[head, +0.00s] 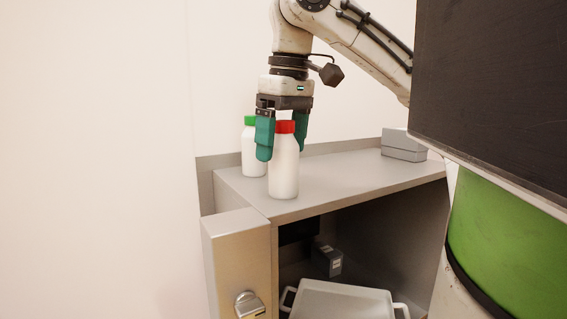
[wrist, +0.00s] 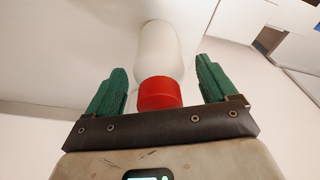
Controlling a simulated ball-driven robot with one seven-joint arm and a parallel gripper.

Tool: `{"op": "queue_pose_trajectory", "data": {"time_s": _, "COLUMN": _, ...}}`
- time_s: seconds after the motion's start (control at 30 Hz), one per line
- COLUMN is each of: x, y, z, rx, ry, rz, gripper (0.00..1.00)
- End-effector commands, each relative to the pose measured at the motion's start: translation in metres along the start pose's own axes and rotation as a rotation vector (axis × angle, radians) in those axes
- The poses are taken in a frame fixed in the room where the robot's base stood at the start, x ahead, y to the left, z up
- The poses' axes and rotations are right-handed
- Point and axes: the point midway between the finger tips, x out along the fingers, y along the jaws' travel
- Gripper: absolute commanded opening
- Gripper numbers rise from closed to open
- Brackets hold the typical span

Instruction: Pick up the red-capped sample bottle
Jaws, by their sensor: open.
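The red-capped sample bottle (head: 284,172) stands upright on the grey counter top near its front edge. In the wrist view its red cap (wrist: 159,93) is nearest the camera and its white body (wrist: 160,50) extends beyond. My gripper (head: 283,153) points down at the bottle's upper part, its teal fingers open. In the wrist view the bottle lies between the fingers (wrist: 159,68), with a visible gap on each side. The right finger is partly hidden behind the bottle in the head view.
A green-capped white bottle (head: 250,152) stands just behind and left, close to the left finger. A grey box (head: 403,145) sits at the counter's (head: 345,182) back right. A pale tray (head: 342,300) is below the counter. The counter's middle is clear.

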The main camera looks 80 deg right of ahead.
Motion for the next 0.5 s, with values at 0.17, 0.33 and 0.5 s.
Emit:
{"op": "queue_pose_trajectory", "data": {"time_s": 0.17, "x": 0.0003, "y": 0.0, "z": 0.0, "rx": 0.0, "ry": 0.0, "rz": 0.0, "gripper": 0.86}}
{"op": "queue_pose_trajectory", "data": {"time_s": 0.33, "x": 0.0001, "y": 0.0, "z": 0.0, "rx": 0.0, "ry": 0.0, "rz": 0.0, "gripper": 0.71}}
{"op": "queue_pose_trajectory", "data": {"time_s": 0.5, "x": 0.0, "y": 0.0, "z": 0.0, "rx": 0.0, "ry": 0.0, "rz": 0.0, "gripper": 0.55}}
